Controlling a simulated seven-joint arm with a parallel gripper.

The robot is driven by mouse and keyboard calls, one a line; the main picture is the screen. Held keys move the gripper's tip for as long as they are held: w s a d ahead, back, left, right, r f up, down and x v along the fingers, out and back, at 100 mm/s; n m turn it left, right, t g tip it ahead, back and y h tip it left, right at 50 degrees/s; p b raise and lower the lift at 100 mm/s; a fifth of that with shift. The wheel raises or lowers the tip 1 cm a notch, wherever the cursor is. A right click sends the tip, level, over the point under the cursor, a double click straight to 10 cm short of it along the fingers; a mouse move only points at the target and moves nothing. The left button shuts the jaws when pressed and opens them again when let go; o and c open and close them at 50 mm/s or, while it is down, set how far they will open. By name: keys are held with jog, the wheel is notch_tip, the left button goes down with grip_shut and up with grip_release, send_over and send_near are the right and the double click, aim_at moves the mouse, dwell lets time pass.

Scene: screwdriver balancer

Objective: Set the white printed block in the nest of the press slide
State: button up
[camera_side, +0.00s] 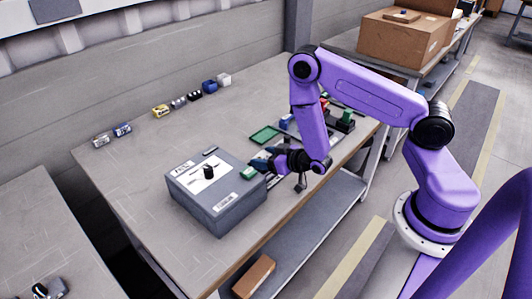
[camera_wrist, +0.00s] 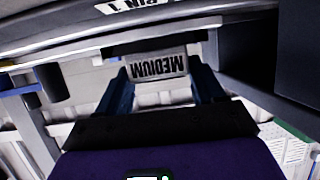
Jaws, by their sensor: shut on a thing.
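My gripper (camera_side: 262,160) is low over the bench, beside the right corner of the grey box. In the wrist view my gripper (camera_wrist: 160,82) has its two blue fingers closed on a pale block (camera_wrist: 158,66). The block's face carries the dark word MEDIUM, which reads upside down here. In the side view the held block is too small and covered to make out clearly. I cannot pick out the press slide or its nest with certainty in either view. A white label reading PIN 1 (camera_wrist: 130,5) shows on a surface beyond the block.
A green tray (camera_side: 264,134) lies behind my gripper. Several small blocks line the back, including a white one (camera_side: 224,79). The bench's left part (camera_side: 130,165) is clear.

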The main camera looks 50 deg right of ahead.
jog(key=shift+f, duration=0.2)
jog(key=o, duration=1.1)
jog(key=shift+o, duration=0.2)
jog(key=shift+s, duration=0.1)
jog(key=v, duration=0.7)
jog(key=shift+s+r, duration=0.1)
jog(key=shift+s, duration=0.05)
